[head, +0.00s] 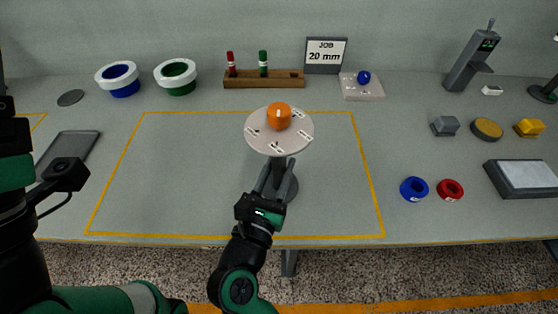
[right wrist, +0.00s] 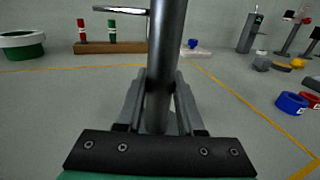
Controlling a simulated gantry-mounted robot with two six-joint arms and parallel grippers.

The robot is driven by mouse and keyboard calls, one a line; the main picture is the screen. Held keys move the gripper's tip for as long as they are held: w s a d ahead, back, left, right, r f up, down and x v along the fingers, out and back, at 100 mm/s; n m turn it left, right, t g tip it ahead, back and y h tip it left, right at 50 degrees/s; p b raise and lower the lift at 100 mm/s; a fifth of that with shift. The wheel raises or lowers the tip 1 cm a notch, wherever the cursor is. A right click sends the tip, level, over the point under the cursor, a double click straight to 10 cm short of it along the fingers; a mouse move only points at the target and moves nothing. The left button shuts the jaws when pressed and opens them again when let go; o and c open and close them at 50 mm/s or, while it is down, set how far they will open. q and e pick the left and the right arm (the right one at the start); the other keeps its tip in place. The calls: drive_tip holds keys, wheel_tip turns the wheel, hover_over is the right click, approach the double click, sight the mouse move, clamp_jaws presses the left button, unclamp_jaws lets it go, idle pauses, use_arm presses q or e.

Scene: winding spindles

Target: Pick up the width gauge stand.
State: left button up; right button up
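The stand (head: 280,168), which I take for the width gauge stand, has a pale round labelled top, a dark grey post and a round dark base. An orange rounded piece (head: 279,116) sits on its top. My right gripper (head: 277,178) is at the post below the top, one finger on each side. In the right wrist view the post (right wrist: 166,60) stands between the fingers (right wrist: 162,90), looking slightly tilted. The fingers look apart, with a slim gap beside the post; contact is hard to judge. My left arm shows at the left edge, but its gripper fingers do not show.
A wooden rack (head: 262,85) with red and green pegs and a sign reading 20 mm (head: 325,50) stand behind. Blue (head: 413,189) and red (head: 450,189) rings lie to the right. The yellow-outlined area around the stand is mostly clear.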

clamp_jaws()
idle(0.9)
